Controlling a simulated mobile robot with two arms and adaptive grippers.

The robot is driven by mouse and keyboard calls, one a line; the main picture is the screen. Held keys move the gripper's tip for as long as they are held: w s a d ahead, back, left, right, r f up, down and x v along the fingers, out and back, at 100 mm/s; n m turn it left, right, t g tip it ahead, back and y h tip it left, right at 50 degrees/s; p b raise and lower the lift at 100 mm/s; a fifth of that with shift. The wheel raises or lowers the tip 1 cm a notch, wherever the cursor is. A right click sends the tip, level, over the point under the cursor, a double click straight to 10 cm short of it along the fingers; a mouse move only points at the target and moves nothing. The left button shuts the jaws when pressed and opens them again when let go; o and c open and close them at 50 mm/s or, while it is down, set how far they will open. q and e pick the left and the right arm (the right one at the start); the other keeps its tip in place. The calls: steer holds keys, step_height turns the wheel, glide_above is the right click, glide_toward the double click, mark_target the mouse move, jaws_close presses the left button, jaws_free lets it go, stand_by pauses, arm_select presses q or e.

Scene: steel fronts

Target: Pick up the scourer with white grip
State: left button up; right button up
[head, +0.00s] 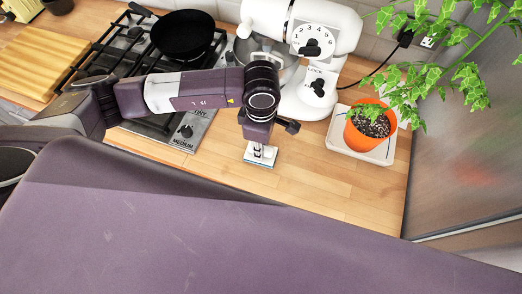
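The scourer with white grip (262,158) is a small piece with a white top and a thin blue-grey edge. It lies on the wooden worktop, below the stand mixer in the picture. My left arm comes in from the left and bends down over it. My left gripper (259,139) points down right at the scourer and covers its upper part. The fingertips are too small and too hidden to show whether they are open or shut, or whether they touch it. My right gripper is not in view.
A white stand mixer (312,40) stands behind the scourer. An orange flowerpot (364,137) sits on a white square base (377,154) to the right. A black pan (183,36) is on the hob at left. The worktop (325,192) right of the scourer is clear.

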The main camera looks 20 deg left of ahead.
arm_select(q)
jaws_close()
steer(key=shift+r, duration=0.1)
steer(key=shift+r, duration=0.55)
step_height(320, 180, up, 19)
steer(key=b, duration=0.5)
steer(key=shift+f, duration=0.1)
